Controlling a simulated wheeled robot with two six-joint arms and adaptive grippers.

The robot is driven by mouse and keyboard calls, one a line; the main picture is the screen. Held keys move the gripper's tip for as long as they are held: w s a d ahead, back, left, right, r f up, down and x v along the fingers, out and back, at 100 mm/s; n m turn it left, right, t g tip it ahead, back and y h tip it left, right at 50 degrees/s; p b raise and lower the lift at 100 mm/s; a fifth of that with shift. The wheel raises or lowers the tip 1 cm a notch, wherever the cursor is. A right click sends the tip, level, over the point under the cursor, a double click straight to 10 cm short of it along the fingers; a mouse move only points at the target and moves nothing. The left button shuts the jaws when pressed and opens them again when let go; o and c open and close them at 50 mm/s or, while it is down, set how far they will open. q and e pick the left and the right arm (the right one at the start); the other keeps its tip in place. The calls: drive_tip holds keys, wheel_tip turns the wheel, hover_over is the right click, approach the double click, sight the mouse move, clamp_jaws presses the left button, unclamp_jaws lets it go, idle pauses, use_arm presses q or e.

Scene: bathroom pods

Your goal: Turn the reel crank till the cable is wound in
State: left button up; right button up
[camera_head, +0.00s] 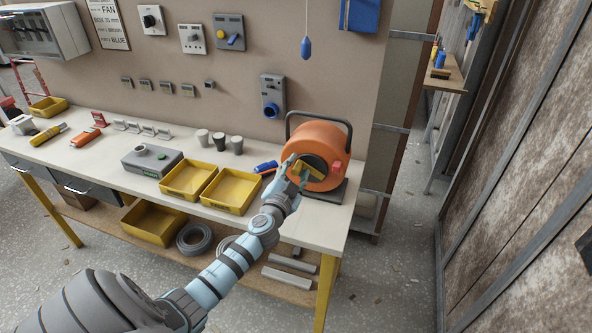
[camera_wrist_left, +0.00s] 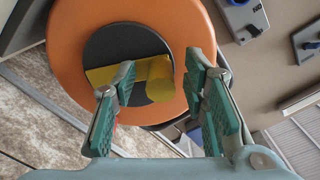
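The orange cable reel (camera_head: 322,139) stands on the right end of the bench, with a dark handle arched over it and a dark hub. It fills the upper left wrist view (camera_wrist_left: 82,35). Its yellow crank (camera_head: 308,168) lies across the hub, and the round crank knob (camera_wrist_left: 160,80) points toward my wrist camera. My left gripper (camera_head: 297,171) is at the reel's front. Its green-padded fingers (camera_wrist_left: 162,75) are apart, one on each side of the knob, with a gap visible on the right. A blue plug (camera_head: 265,167) lies left of the reel. My right gripper is not in view.
Two yellow bins (camera_head: 230,190) and a grey box (camera_head: 150,162) stand left of the reel on the white bench. Several cups (camera_head: 219,141) stand behind them. A blue pendant (camera_head: 305,48) hangs above the reel. The floor right of the bench (camera_head: 395,260) is open.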

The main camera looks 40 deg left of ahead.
use_arm(q)
drive_tip(key=shift+w, duration=0.1)
clamp_jaws()
drive_tip(key=shift+r+m, duration=0.15)
drive_tip(key=shift+m, duration=0.25)
unclamp_jaws()
drive_tip(key=v, duration=1.2)
